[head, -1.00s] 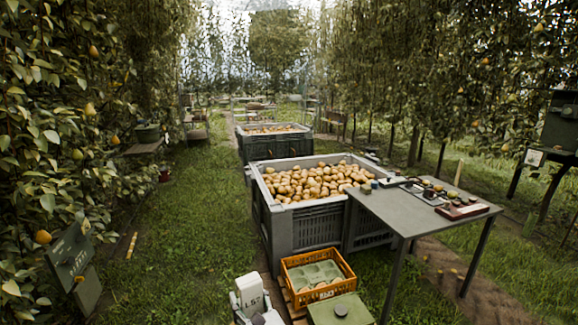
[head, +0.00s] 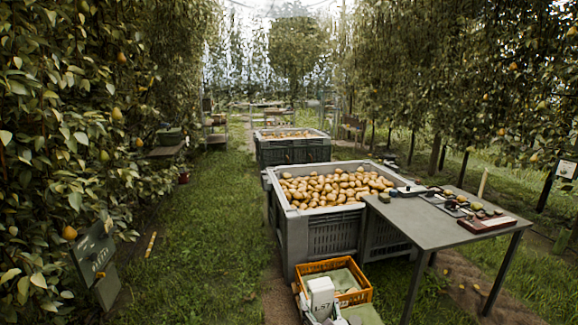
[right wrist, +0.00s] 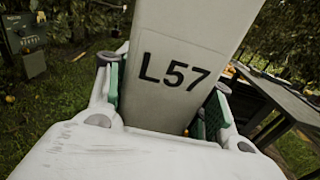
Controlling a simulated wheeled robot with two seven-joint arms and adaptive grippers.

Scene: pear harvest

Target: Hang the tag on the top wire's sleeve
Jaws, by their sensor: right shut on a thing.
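The pale grey tag (head: 321,290), marked L57, stands upright in my right gripper (head: 325,308), low in the head view in front of the orange crate. In the right wrist view the tag (right wrist: 175,50) fills the middle between the green-padded fingers of my right gripper (right wrist: 165,95), which are shut on it. The tag's upper end runs out of the picture there. I cannot make out the top wire or its sleeve in either view. My left gripper is not in view.
A grey bin (head: 335,238) full of pears stands mid-picture, with a second bin (head: 290,152) behind. The orange crate (head: 358,297) sits in front. A grey table (head: 440,228) with small items is at the right.

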